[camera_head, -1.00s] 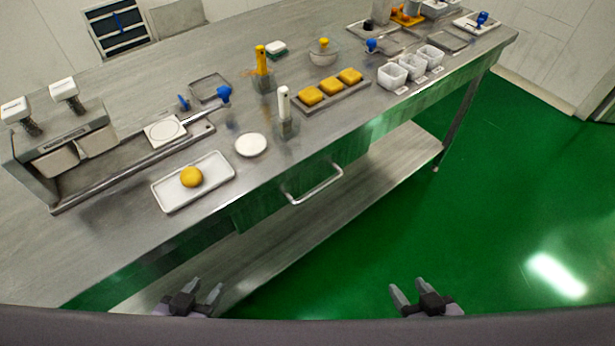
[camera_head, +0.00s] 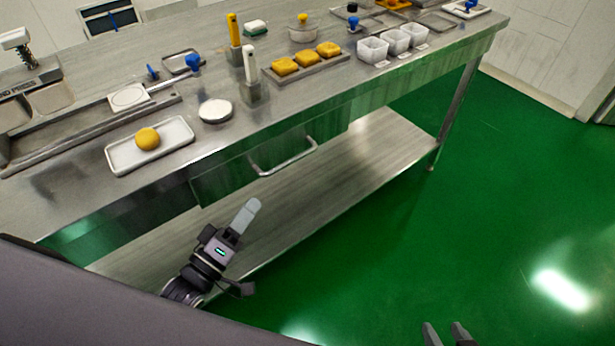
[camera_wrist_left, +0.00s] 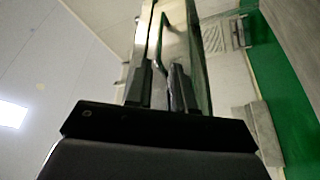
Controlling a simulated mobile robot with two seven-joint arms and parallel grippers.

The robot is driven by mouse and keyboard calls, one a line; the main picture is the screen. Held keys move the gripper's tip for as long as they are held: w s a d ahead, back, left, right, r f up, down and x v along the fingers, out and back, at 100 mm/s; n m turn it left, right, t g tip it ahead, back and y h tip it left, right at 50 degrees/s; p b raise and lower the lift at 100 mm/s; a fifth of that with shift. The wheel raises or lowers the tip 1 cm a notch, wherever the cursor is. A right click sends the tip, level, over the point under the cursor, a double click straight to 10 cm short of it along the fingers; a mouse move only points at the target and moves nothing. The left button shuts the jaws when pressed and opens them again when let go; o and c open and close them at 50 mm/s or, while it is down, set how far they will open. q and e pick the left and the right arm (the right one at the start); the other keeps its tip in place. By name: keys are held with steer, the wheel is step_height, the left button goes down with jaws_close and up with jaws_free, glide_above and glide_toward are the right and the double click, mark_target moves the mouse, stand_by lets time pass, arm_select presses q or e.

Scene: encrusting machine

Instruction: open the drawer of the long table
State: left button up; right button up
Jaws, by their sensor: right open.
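The long steel table (camera_head: 60,200) crosses the head view. Its drawer (camera_head: 225,178) sits under the top with its front flush, and a curved bar handle (camera_head: 285,168) sticks out from it. My left gripper (camera_head: 246,216) is below and a little left of the handle, apart from it. In the left wrist view its two fingers (camera_wrist_left: 163,88) are apart with nothing between them, and the drawer handle (camera_wrist_left: 163,45) shows ahead of them. My right gripper (camera_head: 446,333) is at the bottom edge of the head view, open and away from the table, only its fingertips showing.
On the table top are a white tray (camera_head: 113,161) with a yellow ball (camera_head: 147,139), a white round dish (camera_head: 215,110), yellow cakes on a tray and white tubs. A lower shelf (camera_head: 300,215) runs under the drawer. The green floor (camera_head: 480,200) at right is clear.

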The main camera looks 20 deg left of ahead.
mark_target(282, 164)
arm_select(q)
steer(key=x, duration=1.2)
steer(key=shift+r, duration=0.1)
steer(key=shift+c, duration=0.3)
jaws_close()
